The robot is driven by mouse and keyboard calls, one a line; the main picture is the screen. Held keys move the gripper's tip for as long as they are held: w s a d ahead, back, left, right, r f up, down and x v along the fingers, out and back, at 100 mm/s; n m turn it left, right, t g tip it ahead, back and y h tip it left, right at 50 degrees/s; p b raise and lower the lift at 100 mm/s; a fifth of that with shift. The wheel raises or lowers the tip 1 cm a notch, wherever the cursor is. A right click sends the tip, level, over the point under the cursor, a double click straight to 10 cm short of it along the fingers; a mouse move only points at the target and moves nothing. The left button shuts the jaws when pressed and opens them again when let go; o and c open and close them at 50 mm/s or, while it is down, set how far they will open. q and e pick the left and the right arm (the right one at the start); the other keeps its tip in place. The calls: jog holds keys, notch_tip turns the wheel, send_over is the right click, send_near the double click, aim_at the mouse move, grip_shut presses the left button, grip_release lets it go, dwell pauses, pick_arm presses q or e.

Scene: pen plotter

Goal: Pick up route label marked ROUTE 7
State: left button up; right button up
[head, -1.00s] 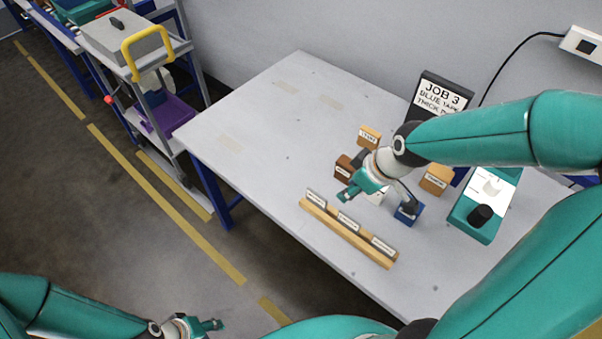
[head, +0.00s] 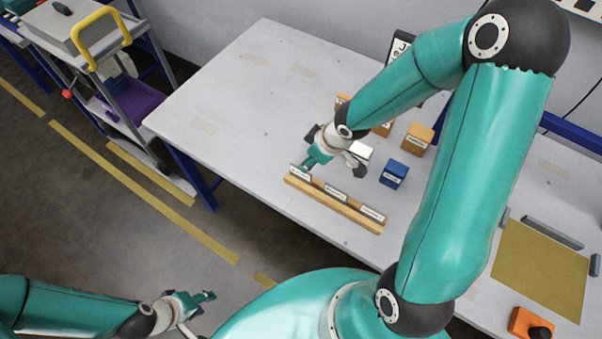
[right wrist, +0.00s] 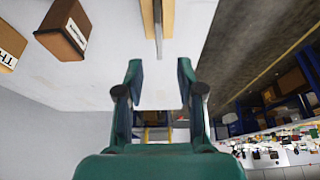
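A light wooden rack (head: 335,207) near the table's front edge holds three white labels upright: a left one (head: 300,172), a middle one (head: 335,192) and a right one (head: 372,214). Their print is too small to read, so I cannot tell which is ROUTE 7. My right gripper (head: 310,162) is above the rack's left end, close to the left label. In the right wrist view my right gripper (right wrist: 160,70) is open and empty, with a thin label edge (right wrist: 158,25) ahead of the gap between its fingers. My left gripper (head: 205,297) hangs off the table; its opening is unclear.
A blue block (head: 394,174) and an orange-tan block (head: 418,138) stand behind the rack. A brown block (right wrist: 66,28) shows in the right wrist view. A tan sheet (head: 540,270) and an orange box (head: 530,323) lie at right. The table's left part is clear.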

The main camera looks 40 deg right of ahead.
aim_at(307, 177)
jog(key=shift+b+x, duration=1)
jog(key=shift+x, duration=0.1)
jog(key=shift+w+f+b, duration=0.2)
jog(key=shift+f+b, duration=0.1)
jog(key=shift+f, duration=0.15)
jog(key=b+x, duration=0.4)
jog(key=x, duration=0.1)
jog(key=shift+s+d+f, duration=0.1)
jog(key=shift+f, duration=0.05)
grip_shut()
